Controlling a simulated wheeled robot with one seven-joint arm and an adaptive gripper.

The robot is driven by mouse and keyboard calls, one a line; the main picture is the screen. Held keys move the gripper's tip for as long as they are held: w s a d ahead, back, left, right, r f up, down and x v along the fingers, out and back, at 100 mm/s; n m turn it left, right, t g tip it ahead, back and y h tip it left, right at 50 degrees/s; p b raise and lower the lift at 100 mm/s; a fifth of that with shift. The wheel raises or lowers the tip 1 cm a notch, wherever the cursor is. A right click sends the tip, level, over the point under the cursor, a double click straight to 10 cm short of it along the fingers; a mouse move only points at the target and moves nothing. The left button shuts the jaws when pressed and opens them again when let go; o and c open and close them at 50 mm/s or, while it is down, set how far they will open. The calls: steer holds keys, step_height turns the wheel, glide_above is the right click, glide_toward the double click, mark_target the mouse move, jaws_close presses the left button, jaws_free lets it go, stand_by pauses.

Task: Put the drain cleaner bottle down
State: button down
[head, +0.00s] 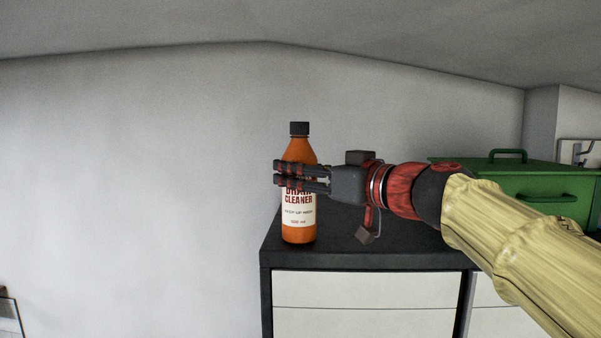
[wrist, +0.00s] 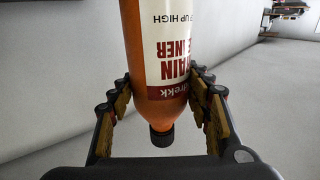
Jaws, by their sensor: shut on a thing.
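The drain cleaner bottle (head: 299,230) is orange with a black cap and a white label, and it is upright in the head view. It shows at the dark cabinet top's left end; whether its base touches the top I cannot tell. My gripper (head: 299,177) is shut around the bottle's upper body, coming from the right. In the wrist view the bottle (wrist: 160,94) stands between the two fingers of my gripper (wrist: 163,100), its cap toward the bottom of the picture.
The cabinet (head: 365,290) has a black top and white drawer fronts. A green toolchest (head: 540,185) with handles stands on the right, partly behind my arm. The cabinet top's left edge is close to the bottle. A plain grey wall (head: 130,170) is behind.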

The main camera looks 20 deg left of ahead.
steer(key=c, duration=0.9)
jaws_free()
steer(key=shift+f, duration=0.1)
steer(key=b+v, duration=0.1)
steer(key=v, duration=1.1)
